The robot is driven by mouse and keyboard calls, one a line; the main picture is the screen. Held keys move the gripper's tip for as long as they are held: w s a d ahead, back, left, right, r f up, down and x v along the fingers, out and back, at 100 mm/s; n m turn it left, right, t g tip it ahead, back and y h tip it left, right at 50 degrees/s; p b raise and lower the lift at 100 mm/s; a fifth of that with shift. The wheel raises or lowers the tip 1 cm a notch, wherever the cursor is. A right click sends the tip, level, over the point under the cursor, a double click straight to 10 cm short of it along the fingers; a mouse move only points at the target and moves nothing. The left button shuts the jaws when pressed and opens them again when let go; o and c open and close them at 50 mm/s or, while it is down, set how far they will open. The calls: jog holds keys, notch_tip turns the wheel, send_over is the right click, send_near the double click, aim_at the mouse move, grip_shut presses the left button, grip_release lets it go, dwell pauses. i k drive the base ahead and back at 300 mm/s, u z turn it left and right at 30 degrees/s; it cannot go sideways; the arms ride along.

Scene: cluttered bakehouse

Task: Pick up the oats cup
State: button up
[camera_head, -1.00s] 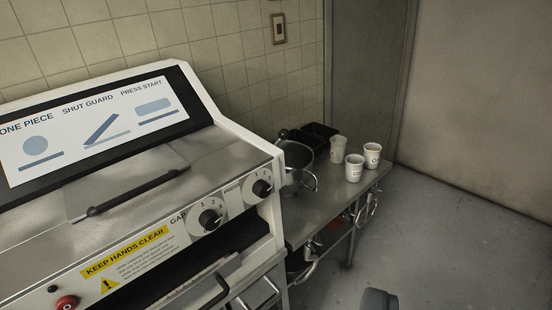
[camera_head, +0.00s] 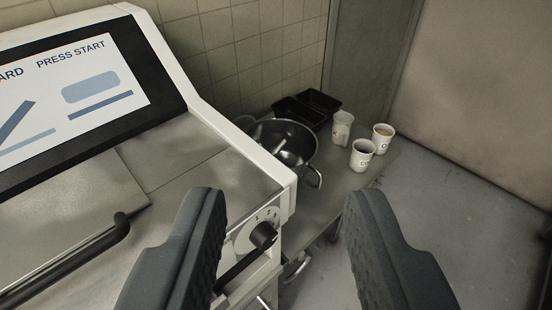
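Three pale cups stand upright on a metal table at the upper right. The right-hand cup (camera_head: 383,140) has tan contents and a label that seems to start with O, so it looks like the oats cup; the full word is too small to read.
A large white machine (camera_head: 205,140) with a sign, knob and dark handle fills the left. A metal bowl (camera_head: 312,148) and black tins (camera_head: 311,106) sit on the table (camera_head: 334,184), left of the cups. Walls stand behind; the floor (camera_head: 455,215) at right is clear.

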aim_at(383, 133)
jog(key=k, duration=0.5)
jog(key=z, duration=0.8)
jog(key=i, duration=2.1)
jog(key=u, duration=0.5)
